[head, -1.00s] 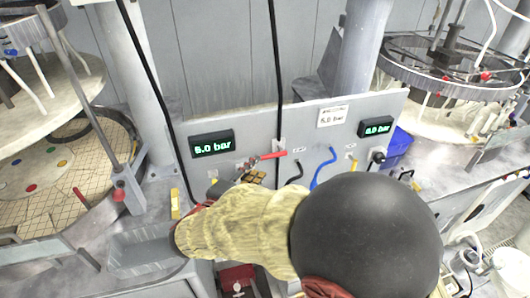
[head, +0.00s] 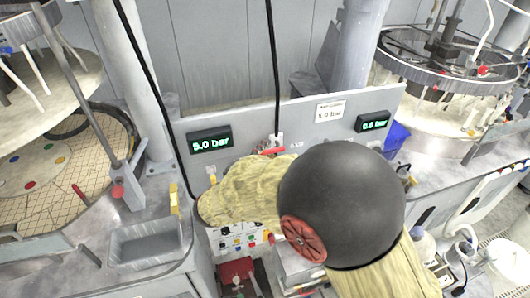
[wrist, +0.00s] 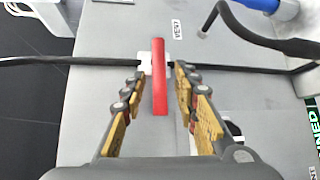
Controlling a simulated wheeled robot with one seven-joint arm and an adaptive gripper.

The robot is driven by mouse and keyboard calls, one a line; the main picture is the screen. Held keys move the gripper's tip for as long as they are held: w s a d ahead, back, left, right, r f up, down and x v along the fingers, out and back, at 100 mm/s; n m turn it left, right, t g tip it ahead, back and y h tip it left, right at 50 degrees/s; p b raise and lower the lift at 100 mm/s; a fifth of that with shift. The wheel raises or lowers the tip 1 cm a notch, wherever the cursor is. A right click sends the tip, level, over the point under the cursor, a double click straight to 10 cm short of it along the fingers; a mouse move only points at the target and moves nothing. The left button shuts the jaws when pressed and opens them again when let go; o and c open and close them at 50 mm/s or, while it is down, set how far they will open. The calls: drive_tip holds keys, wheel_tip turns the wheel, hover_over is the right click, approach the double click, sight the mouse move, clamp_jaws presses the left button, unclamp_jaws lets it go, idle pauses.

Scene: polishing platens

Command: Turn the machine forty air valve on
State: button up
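A red lever handle (wrist: 160,78) on a white valve body stands between my gripper's fingers in the wrist view. It lies across the line of the black hose (wrist: 75,61). In the head view the red handle (head: 272,150) shows just above my arm, on the grey panel. My gripper (wrist: 158,83) is open, with one yellow-padded finger on each side of the handle and a gap on both sides. A small label (wrist: 177,28) sits beside the valve; its text is hard to read. My arm hides most of the gripper in the head view.
Left (head: 210,143) and right (head: 372,123) green pressure displays flank a white placard (head: 330,111) on the panel. A grey tray (head: 147,243) stands at lower left.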

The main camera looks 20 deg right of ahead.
drive_tip(key=shift+c, duration=1.2)
drive_tip(key=c, duration=0.4)
clamp_jaws()
